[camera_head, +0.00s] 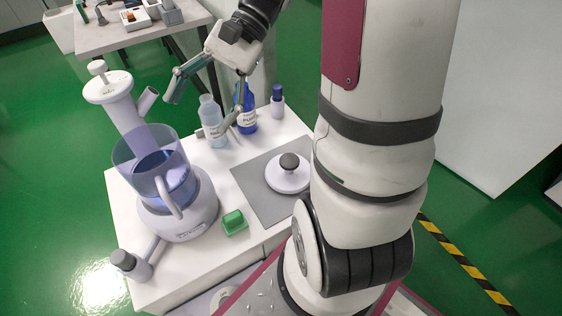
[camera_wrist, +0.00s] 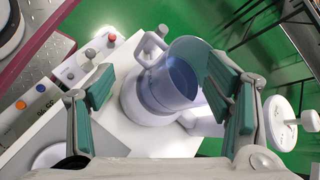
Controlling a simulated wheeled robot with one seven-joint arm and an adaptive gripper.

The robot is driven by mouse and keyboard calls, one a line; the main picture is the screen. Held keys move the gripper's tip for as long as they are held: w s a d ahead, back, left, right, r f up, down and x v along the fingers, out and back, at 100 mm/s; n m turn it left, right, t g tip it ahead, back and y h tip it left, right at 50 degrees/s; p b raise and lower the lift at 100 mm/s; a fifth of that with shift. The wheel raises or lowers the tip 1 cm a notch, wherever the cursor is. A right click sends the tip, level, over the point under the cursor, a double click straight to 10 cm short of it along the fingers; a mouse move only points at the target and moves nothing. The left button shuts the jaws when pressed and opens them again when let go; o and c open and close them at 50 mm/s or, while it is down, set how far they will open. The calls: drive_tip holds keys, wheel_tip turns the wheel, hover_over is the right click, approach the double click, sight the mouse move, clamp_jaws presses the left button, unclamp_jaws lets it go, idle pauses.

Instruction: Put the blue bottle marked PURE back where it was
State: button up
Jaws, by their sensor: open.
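The blue bottle marked PURE (camera_head: 249,122) stands upright at the back of the white table, between a pale blue bottle and a small white bottle. My gripper (camera_head: 200,110) is open above the back of the table, with its fingers spread wide. One finger overlaps the blue bottle and the pale bottle in the head view; I cannot tell whether it touches either. Nothing shows between the fingers there. In the wrist view, my open gripper (camera_wrist: 168,98) has the blue-bowled machine beyond it, and the blue bottle is not visible.
The pale blue bottle (camera_head: 211,124) and white bottle with a blue cap (camera_head: 277,103) stand close by. The machine (camera_head: 182,212) fills the table's left side. A grey mat (camera_head: 258,198) bears a white knobbed disc (camera_head: 287,180). A green block (camera_head: 234,222) lies in front.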

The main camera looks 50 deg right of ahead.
drive_tip(key=s+a+r+n+g+h, duration=0.25)
drive_tip(key=s+a+n+h, duration=0.3)
drive_tip(key=s, duration=0.55)
drive_tip(key=s+d+n+t+h, duration=0.3)
drive_tip(key=s+n+h, duration=0.2)
drive_tip(key=s, duration=0.4)
drive_tip(key=shift+s+d+r+n, duration=0.15)
drive_tip(key=shift+r+n, duration=0.25)
drive_tip(key=shift+n, duration=0.15)
wheel_tip(320, 180, up, 28)
drive_tip(key=t+p, duration=0.4)
drive_tip(key=p, duration=2.2)
drive_tip(key=shift+d, duration=0.25)
